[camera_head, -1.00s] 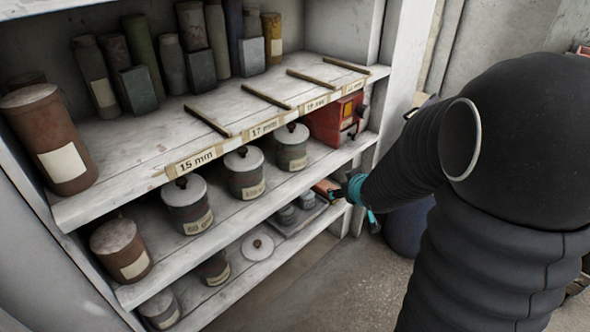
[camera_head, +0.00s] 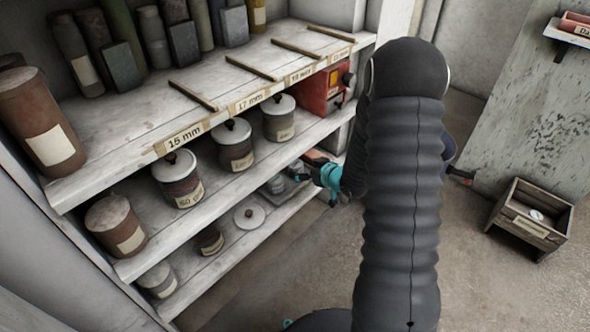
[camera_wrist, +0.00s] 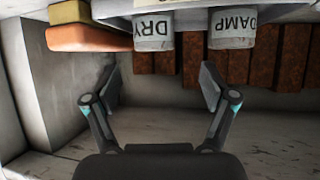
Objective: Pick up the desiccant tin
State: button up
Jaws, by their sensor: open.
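In the wrist view, two pale tins hang into the top of the picture with upside-down labels: the DRY tin (camera_wrist: 154,42) and the DAMP tin (camera_wrist: 232,42). I cannot read the word desiccant on either, so I cannot tell which is the desiccant tin. My gripper (camera_wrist: 161,84) is open and empty, its fingers apart below the tins in the picture and not around either. In the head view, my gripper (camera_head: 306,170) reaches to the right end of the lower shelves, by small grey tins (camera_head: 276,184) on a tray, partly hidden by my arm.
Lidded jars (camera_head: 236,145) and a red box (camera_head: 326,88) stand on the shelf above the tray. A round lid (camera_head: 250,213) lies left of the tray. Brown blocks (camera_wrist: 263,55) line the wrist view's back. A wooden crate (camera_head: 531,220) stands right on open floor.

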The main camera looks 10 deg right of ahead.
aim_at(297, 165)
jog(key=shift+d+x, duration=0.15)
jog(key=shift+x, duration=1.75)
jog(key=shift+d+x, duration=0.2)
jog(key=shift+x, duration=1.7)
jog(key=shift+w, duration=0.15)
jog(key=shift+c, duration=0.2)
jog(key=c, duration=1.3)
